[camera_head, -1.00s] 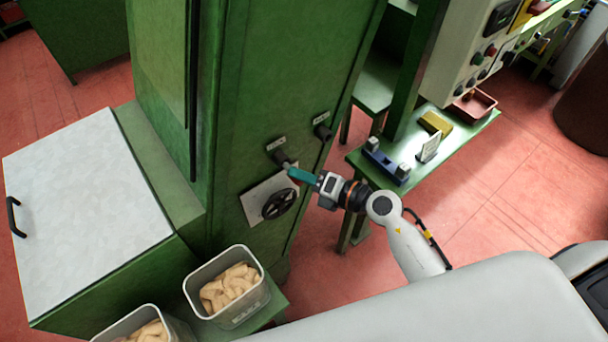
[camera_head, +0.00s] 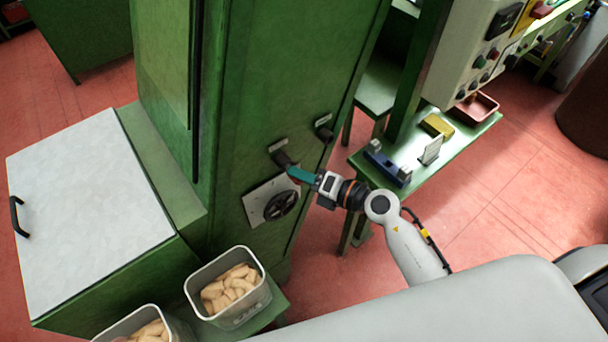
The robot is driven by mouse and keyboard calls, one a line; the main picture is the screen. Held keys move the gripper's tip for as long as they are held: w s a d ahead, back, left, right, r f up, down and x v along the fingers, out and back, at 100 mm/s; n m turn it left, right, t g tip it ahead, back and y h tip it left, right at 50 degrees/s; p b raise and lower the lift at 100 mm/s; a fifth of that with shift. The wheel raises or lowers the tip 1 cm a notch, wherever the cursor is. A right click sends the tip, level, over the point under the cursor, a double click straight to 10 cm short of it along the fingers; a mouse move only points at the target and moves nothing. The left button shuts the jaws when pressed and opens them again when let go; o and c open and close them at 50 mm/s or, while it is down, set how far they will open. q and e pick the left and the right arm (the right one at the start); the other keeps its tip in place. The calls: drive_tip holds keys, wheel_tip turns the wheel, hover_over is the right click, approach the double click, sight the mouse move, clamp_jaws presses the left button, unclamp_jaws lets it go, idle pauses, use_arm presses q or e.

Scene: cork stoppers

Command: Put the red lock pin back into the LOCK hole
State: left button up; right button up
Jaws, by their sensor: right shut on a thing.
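My right gripper (camera_head: 295,171) reaches the green machine's front with its teal fingers at a dark round socket (camera_head: 282,158) under a small label. The label is too small to read. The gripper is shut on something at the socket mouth. The red lock pin cannot be made out, as the fingers cover that spot; I cannot tell how deep it sits. A second dark socket (camera_head: 325,133) with its own label (camera_head: 323,119) is up and to the right, clear of the gripper. My left gripper is not in view.
A black handwheel (camera_head: 281,204) on a pale plate is just below the gripper. A green side table (camera_head: 445,150) holds a blue fixture (camera_head: 387,166), a yellow block (camera_head: 437,125) and a red tray (camera_head: 477,107). Bins of corks (camera_head: 228,313) stand at the lower left.

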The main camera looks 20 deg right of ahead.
drive_tip(key=shift+w+a, duration=0.2)
drive_tip(key=shift+w, duration=0.4)
drive_tip(key=o, duration=1.1)
drive_tip(key=shift+c, duration=0.2)
drive_tip(key=shift+s+d, duration=0.35)
drive_tip(key=shift+s, duration=0.1)
drive_tip(key=b+v, duration=0.3)
drive_tip(key=v, duration=0.8)
drive_tip(key=shift+r, duration=0.2)
